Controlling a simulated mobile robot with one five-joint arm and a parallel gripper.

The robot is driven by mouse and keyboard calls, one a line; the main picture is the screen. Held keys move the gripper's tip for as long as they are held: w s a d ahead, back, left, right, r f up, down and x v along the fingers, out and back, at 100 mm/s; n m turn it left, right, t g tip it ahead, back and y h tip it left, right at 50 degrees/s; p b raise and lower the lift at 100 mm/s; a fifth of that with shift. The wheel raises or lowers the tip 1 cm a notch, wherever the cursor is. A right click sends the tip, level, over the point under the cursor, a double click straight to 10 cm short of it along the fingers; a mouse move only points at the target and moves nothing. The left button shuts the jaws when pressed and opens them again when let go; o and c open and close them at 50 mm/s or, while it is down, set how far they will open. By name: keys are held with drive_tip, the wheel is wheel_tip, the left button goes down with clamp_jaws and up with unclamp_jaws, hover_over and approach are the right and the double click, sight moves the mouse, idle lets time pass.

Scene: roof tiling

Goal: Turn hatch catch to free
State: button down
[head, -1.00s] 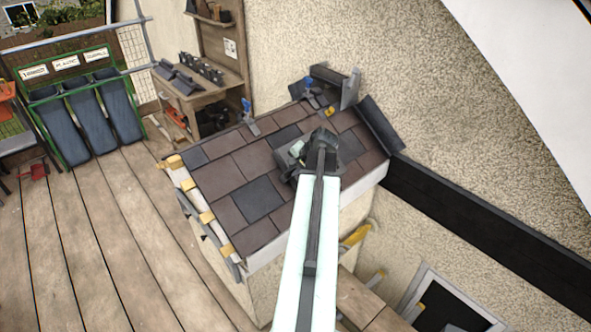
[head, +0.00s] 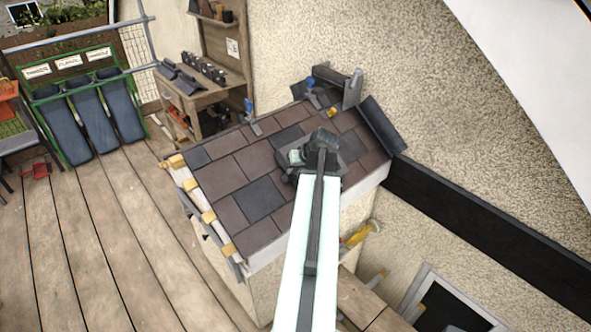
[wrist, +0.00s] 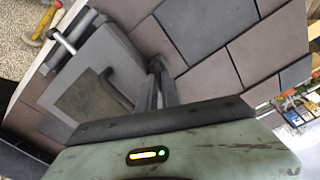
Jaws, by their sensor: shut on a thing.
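The grey roof hatch (wrist: 108,50) lies in the tiled slope, with a darker brownish panel (wrist: 85,100) in it, in the wrist view. In the head view the hatch (head: 350,147) is partly covered by my arm. My gripper (wrist: 158,82) reaches down at the hatch's edge beside the tiles. Its narrow dark fingers are shut on a small dark knob-like part (wrist: 156,64), which looks like the hatch catch. The fingers hide most of the catch, so its angle cannot be told. My gripper (head: 292,174) is mostly hidden behind the wrist in the head view.
Brown and slate tiles (head: 262,197) surround the hatch. A metal bar (wrist: 62,40) sticks up at its far corner in the wrist view. Blue-topped clamps (head: 249,108) stand on the roof's upper edge. A rendered wall (head: 430,110) bounds the right; wooden decking (head: 110,230) is open at left.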

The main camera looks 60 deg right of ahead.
drive_tip(key=n, duration=0.4)
drive_tip(key=shift+a+n, duration=0.15)
drive_tip(key=shift+n, duration=0.25)
drive_tip(key=shift+s, duration=0.1)
idle(0.3)
drive_tip(key=c, duration=1.5)
unclamp_jaws()
drive_tip(key=shift+c, duration=0.2)
drive_tip(key=p+v, duration=0.6)
drive_tip(key=v, duration=0.1)
drive_tip(key=shift+s+r, duration=0.15)
drive_tip(key=shift+r, duration=0.15)
